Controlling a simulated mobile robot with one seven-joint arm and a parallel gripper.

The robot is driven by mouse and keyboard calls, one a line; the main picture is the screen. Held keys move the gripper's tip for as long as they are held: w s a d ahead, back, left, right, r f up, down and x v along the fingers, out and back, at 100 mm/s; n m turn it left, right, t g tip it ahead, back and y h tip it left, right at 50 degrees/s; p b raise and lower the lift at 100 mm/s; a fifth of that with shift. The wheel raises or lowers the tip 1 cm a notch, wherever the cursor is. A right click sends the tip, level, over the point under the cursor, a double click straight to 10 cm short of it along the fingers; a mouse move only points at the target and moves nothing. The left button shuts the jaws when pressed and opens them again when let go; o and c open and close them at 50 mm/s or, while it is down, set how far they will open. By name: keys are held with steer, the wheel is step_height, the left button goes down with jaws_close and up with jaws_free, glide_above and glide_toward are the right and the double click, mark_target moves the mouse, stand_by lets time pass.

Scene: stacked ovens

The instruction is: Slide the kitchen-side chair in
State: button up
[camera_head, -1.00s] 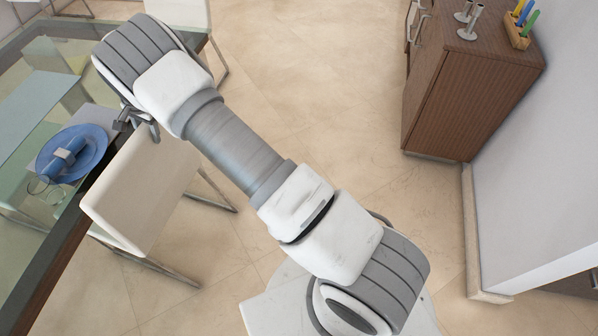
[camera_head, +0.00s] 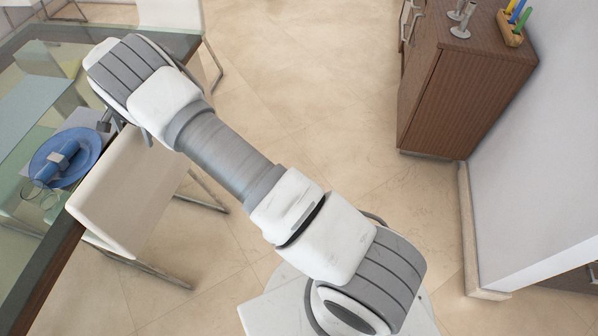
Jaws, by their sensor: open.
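A white chair (camera_head: 125,190) with metal legs stands at the near long side of the glass dining table (camera_head: 32,238), on the kitchen side. Its backrest faces me, and its upper part is close to the table edge. My gripper (camera_head: 128,128) is at the top of the backrest, its fingers open and partly hidden by my wrist. One finger shows on the table side and one near the top edge. I cannot tell whether they touch the chair. The seat is mostly hidden behind the backrest.
A blue plate (camera_head: 66,157) with a napkin and a glass (camera_head: 40,195) sit on the table near my gripper. A second white chair (camera_head: 172,14) stands further back. A brown cabinet (camera_head: 455,95) and white wall are right. The tiled floor between is clear.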

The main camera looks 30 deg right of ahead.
steer(key=shift+r, duration=0.1)
steer(key=shift+r+p, duration=3.4)
steer(key=shift+r, duration=3)
steer(key=shift+d+r, duration=0.1)
steer(key=shift+r, duration=0.05)
steer(key=s+d+r+n+t, duration=0.1)
steer(key=s+d+r+n, duration=0.1)
steer(key=s+d+r, duration=0.65)
steer(key=s+d+r+n+t, duration=0.1)
steer(key=s+d+r, duration=0.2)
steer(key=d+r, duration=0.9)
steer(key=s+d+r+n, duration=0.35)
steer(key=s+r, duration=0.35)
steer(key=s, duration=0.6)
steer(key=s+d+f+n+h, duration=0.1)
steer(key=s+d, duration=0.1)
steer(key=s, duration=0.5)
steer(key=s+d+f+n+t+h, duration=0.1)
steer(key=s+d+f, duration=0.1)
steer(key=s, duration=0.6)
steer(key=shift+d+t, duration=0.3)
steer(key=shift+d, duration=0.55)
